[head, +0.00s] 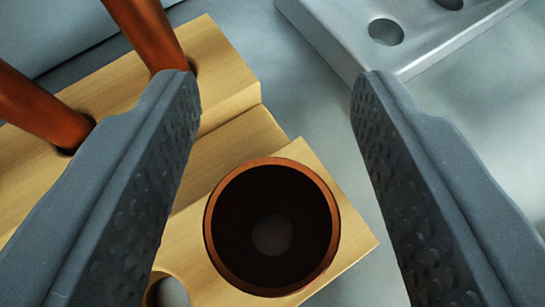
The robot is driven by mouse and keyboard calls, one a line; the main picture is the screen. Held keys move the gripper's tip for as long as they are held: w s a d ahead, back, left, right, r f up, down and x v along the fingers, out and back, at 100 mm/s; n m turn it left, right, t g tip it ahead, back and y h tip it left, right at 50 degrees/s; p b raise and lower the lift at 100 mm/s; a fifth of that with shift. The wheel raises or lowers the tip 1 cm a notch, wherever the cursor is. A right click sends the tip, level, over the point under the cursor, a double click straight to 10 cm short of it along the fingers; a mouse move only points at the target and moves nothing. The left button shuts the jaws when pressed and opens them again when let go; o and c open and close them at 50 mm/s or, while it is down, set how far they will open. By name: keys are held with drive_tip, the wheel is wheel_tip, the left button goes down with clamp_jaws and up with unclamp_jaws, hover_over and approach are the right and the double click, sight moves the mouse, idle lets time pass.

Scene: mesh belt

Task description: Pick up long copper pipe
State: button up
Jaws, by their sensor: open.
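A copper pipe (272,192) faces me with its open round end, dark inside, with a small paler round patch at its centre. It stands over the near right part of a wooden block (245,135). My gripper (276,78) is open, with one dark textured finger on each side of this pipe. Neither finger visibly touches it, and the gap to the left finger is smaller. Two more copper pipes, one at the top (150,32) and one at the left edge (38,108), stand in holes of the block. Their upper ends are out of view, so I cannot compare lengths.
An empty hole (168,292) in the block shows at the bottom, beside the left finger. A grey metal plate (430,38) with round holes lies at the top right. The grey surface (312,120) between block and plate is clear.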

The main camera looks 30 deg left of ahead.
drive_tip(key=shift+c, duration=0.4)
clamp_jaws()
